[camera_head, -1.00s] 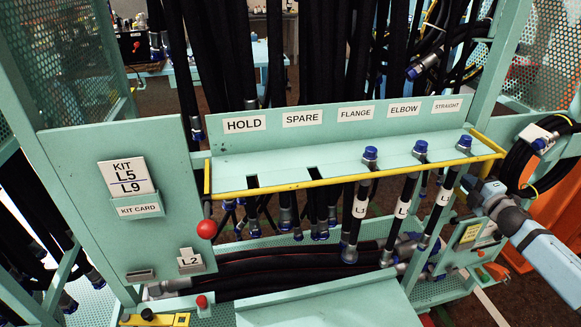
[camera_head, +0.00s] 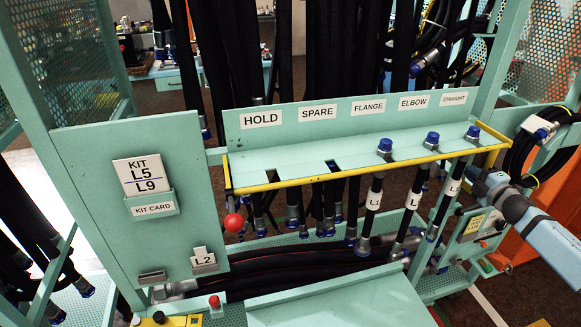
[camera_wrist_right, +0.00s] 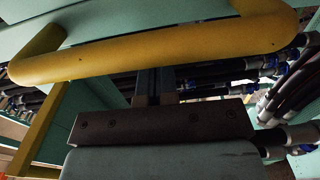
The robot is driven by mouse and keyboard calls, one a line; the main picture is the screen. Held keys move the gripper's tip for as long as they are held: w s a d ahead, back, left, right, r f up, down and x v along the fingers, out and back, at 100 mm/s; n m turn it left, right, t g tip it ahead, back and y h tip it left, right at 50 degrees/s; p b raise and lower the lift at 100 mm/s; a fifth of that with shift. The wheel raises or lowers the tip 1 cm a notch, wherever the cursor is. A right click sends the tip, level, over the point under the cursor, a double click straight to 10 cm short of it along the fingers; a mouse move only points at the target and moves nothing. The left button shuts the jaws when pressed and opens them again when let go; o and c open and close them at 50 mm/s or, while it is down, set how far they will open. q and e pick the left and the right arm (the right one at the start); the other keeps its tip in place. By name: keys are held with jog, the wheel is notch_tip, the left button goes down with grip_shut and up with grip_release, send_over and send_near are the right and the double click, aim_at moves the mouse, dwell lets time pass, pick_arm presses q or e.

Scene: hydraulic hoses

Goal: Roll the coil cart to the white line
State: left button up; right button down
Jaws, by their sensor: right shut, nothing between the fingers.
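A teal frame (camera_head: 80,165) fills the head view, with a labelled shelf, a yellow front rail (camera_head: 370,172) and hanging black hoses. A coil of black hose (camera_head: 520,155) hangs at its right; I cannot tell whether both are one cart. A white line (camera_head: 488,308) shows on the floor at lower right. My right gripper (camera_head: 482,182) is at the rail's right end. In the right wrist view, the shut fingers (camera_wrist_right: 155,84) lie by a yellow bar (camera_wrist_right: 160,48) that crosses in front of them, with nothing between them. My left gripper is not in view.
A kit card holder (camera_head: 152,203) and a red knob (camera_head: 233,222) are on the left of the frame. Black hoses (camera_head: 310,265) lie low inside it. An orange object (camera_head: 540,240) stands behind my right arm. Brown floor is visible at lower right.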

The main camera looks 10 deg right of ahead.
aim_at(505, 165)
jog(key=d, duration=0.1)
jog(key=d+b, duration=0.1)
jog(key=d, duration=0.1)
jog(key=shift+w+r, duration=0.1)
jog(key=shift+r, duration=0.2)
jog(key=d+b, duration=0.2)
jog(key=d, duration=0.5)
jog(key=shift+w+f, duration=0.2)
dwell(1.0)
jog(key=shift+a, duration=0.2)
jog(key=shift+w+d+f+b, duration=0.1)
jog(key=shift+w+d+b, duration=0.05)
jog(key=shift+d+b, duration=0.8)
jog(key=shift+d+r, duration=0.2)
jog(key=shift+d, duration=0.4)
